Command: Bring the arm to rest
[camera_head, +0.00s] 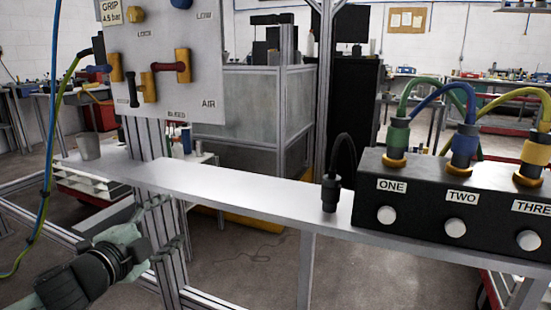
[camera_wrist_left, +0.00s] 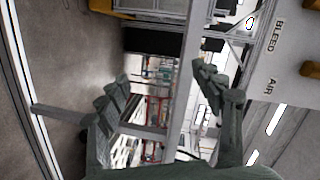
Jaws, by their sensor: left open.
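My left gripper (camera_head: 168,222) is at the lower left of the head view, in front of and below the metal shelf, close to the upright post. Its fingers are spread apart with nothing held between them. In the left wrist view the two green-grey padded fingers of this gripper (camera_wrist_left: 160,88) stand wide apart, with a frame rail seen behind the gap. My right arm and gripper do not show in either view.
A metal shelf (camera_head: 240,190) crosses the middle, with a grey cup (camera_head: 88,147) at its left end. A black box (camera_head: 450,205) with labelled connectors and a black plug (camera_head: 331,190) stand on its right. A valve panel (camera_head: 165,60) rises above my left gripper.

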